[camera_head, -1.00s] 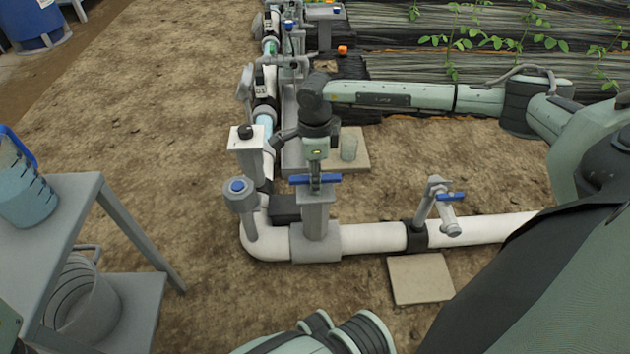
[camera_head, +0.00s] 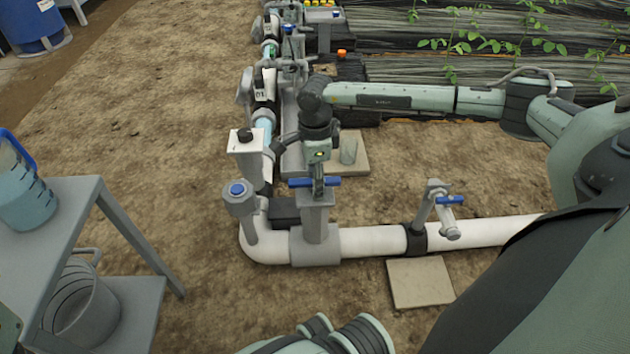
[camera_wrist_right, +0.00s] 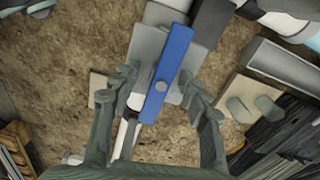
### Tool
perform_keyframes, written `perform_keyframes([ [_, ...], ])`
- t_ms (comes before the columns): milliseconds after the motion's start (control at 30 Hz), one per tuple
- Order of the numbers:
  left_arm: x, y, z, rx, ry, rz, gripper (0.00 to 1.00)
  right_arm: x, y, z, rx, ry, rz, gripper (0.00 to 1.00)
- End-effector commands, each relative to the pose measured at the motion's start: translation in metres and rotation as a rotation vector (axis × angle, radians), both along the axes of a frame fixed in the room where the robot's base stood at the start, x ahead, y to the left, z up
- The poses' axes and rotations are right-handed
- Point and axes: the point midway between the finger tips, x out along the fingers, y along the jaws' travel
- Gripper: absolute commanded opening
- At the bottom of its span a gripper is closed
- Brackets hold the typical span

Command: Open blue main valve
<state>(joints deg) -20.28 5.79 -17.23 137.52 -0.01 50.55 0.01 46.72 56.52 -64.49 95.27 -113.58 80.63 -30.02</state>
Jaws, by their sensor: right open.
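The blue main valve handle (camera_head: 328,182) is a flat blue bar on top of a grey valve body (camera_head: 314,219) on the white pipe. My right gripper (camera_head: 318,184) reaches down over the handle from above. In the right wrist view my right gripper (camera_wrist_right: 160,84) is open, one finger on each side of the bar. Whether the fingers touch it I cannot tell. My left gripper is out of view.
A smaller blue-handled tap (camera_head: 449,200) stands on the pipe to the right. A grey table (camera_head: 75,215) with a jug (camera_head: 22,190) is at the left. Bare soil lies between.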

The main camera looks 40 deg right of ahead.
Motion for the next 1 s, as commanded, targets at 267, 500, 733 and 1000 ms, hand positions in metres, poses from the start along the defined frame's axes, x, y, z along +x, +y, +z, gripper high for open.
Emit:
perform_keyframes([
  [267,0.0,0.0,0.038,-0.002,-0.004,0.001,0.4,0.001,0.0,0.049,0.001,-0.004,0.0,0.46],
  [500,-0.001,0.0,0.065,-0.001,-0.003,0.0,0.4,0.001,0.0,0.086,0.001,-0.004,0.0,0.46],
  [733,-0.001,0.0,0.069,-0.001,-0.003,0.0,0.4,0.001,0.0,0.094,0.001,-0.003,0.0,0.46],
  [1000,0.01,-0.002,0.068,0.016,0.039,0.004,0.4,0.001,0.025,0.095,0.073,-0.013,-0.002,0.46],
])
